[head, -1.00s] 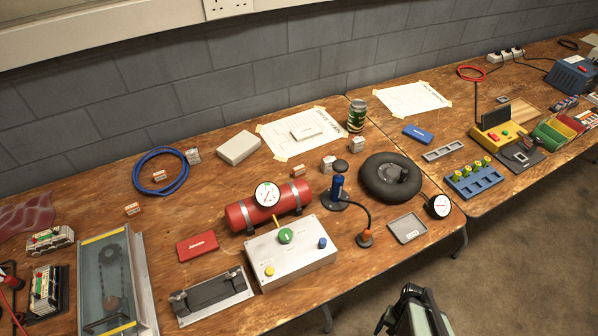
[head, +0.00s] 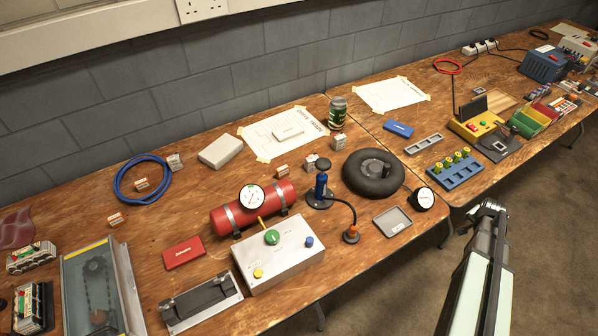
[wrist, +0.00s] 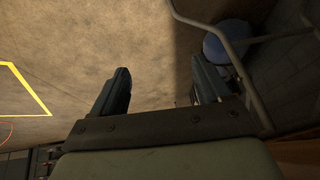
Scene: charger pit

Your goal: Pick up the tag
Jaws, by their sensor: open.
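I cannot tell for certain which thing is the tag. A flat red rectangle with white lettering (head: 184,252) lies on the near bench, left of the red cylinder (head: 252,208). A similar blue rectangle (head: 398,129) lies on the far bench, near a taped paper sheet. My gripper (head: 492,207) is over the floor, off the front edge of the benches and apart from both. In the wrist view my gripper (wrist: 162,80) is open, with nothing between its fingers and bare floor beyond.
A metal control box (head: 280,256), a hand pump (head: 321,188), a black tyre-like ring (head: 373,174) and a grey tray (head: 393,222) crowd the near bench. A blue rack (head: 455,170) stands on the far bench. The floor (head: 545,215) in front is clear.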

